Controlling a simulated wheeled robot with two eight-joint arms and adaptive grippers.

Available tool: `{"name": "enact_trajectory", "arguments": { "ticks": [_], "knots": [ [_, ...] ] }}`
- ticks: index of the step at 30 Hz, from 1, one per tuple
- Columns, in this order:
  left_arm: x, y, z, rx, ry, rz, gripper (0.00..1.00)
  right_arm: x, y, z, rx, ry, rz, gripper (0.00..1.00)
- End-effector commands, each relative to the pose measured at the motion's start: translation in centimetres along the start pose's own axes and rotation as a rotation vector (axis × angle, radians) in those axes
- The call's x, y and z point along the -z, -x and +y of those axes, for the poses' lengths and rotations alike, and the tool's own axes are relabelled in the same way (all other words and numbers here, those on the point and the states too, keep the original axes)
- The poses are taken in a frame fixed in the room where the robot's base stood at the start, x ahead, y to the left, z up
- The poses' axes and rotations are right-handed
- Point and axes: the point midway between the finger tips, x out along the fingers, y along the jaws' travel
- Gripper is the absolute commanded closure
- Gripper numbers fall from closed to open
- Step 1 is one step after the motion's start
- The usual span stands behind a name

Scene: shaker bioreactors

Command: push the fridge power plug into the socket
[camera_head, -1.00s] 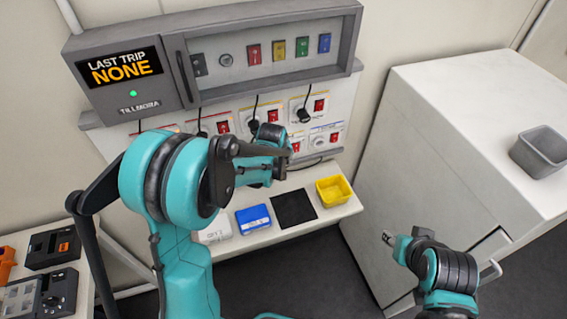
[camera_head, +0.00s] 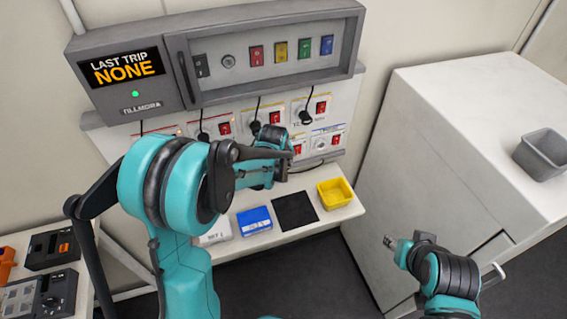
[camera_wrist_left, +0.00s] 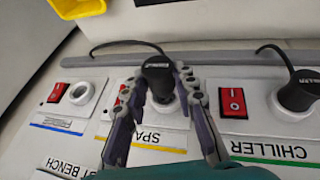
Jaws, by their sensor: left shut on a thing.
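In the left wrist view, my left gripper (camera_wrist_left: 159,94) is shut on a black plug (camera_wrist_left: 158,70) with a cable running left from it. The plug is over the socket whose partly covered label begins "SPA"; I cannot tell whether its pins are in. An empty round socket (camera_wrist_left: 80,93) with a blue-striped label and red switch is to the left; its small lettering is unreadable. In the head view, my left gripper (camera_head: 286,160) is at the lower row of the socket panel (camera_head: 346,104), and my arm hides part of it. My right gripper (camera_head: 390,242) is near the white cabinet, its jaws unclear.
A black plug (camera_wrist_left: 298,92) sits in the "CHILLER" socket, to the right in the wrist view. Below the panel, a shelf holds a yellow bin (camera_head: 336,192), a blue box (camera_head: 254,220) and a black mat (camera_head: 294,209). A large white cabinet (camera_head: 420,170) stands right.

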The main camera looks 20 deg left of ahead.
Motion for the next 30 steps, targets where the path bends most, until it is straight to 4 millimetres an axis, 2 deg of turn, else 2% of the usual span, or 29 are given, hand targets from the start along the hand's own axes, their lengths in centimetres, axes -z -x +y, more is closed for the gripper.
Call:
{"name": "enact_trajectory", "arguments": {
  "ticks": [30],
  "knots": [
    [1.1,-0.4,0.0,0.000,0.000,0.000,1.00,-0.1,-0.2,0.0,0.000,0.000,0.000,0.60]
  ]
}}
